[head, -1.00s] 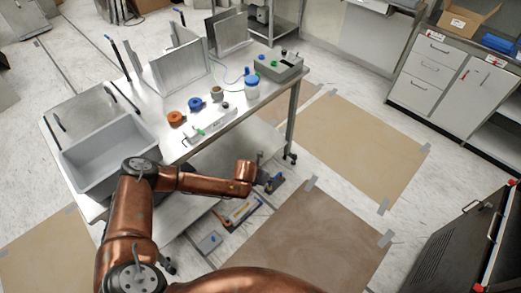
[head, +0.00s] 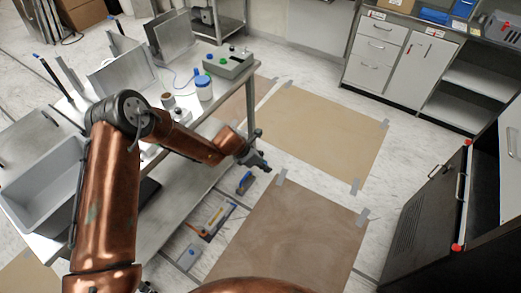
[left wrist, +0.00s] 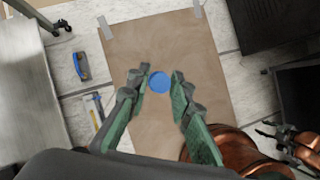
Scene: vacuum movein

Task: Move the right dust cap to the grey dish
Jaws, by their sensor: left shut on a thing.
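My left gripper (left wrist: 160,90) is shut on a round blue cap (left wrist: 160,82), which sits between its fingertips in the left wrist view. In the head view the left gripper (head: 258,160) is off the table's right edge, above the floor; the cap is too small to make out there. My left arm hides part of the tabletop. What looks like my right gripper (left wrist: 290,140) is at the left wrist view's right edge, its jaws unclear.
The steel table (head: 215,120) holds a jar with a blue lid (head: 203,88), a grey-green box (head: 229,63) and a grey basin (head: 42,185). A blue-handled tool (head: 245,182) lies on the floor. Brown sheets (head: 295,235) cover open floor. A dark cabinet (head: 430,215) stands at right.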

